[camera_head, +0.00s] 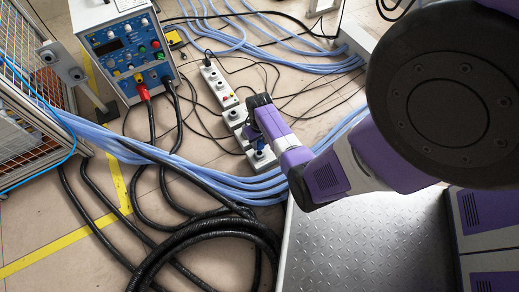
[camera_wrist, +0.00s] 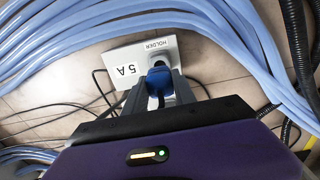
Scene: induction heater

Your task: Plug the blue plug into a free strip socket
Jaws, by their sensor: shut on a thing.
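The blue plug (camera_wrist: 158,80) is between the fingers of my gripper (camera_wrist: 160,88) in the wrist view. My gripper is shut on it. The plug is over a white block (camera_wrist: 118,63) labelled HOLDER and 5A, at one of its round sockets; I cannot tell how deep it sits. In the head view my gripper (camera_head: 256,132) is over this holder block (camera_head: 262,160), and the plug is mostly hidden. The white power strip (camera_head: 222,88) lies just beyond, towards the upper left, with several round sockets, a red switch and a black plug (camera_head: 207,62) at its far end.
A blue-fronted heater unit (camera_head: 126,48) with red and black leads stands at the upper left. Bundles of light blue hoses (camera_head: 190,172) and thick black cables (camera_head: 200,225) cross the floor. A wire cage (camera_head: 35,90) is at the left. Thin black cords lie around the strip.

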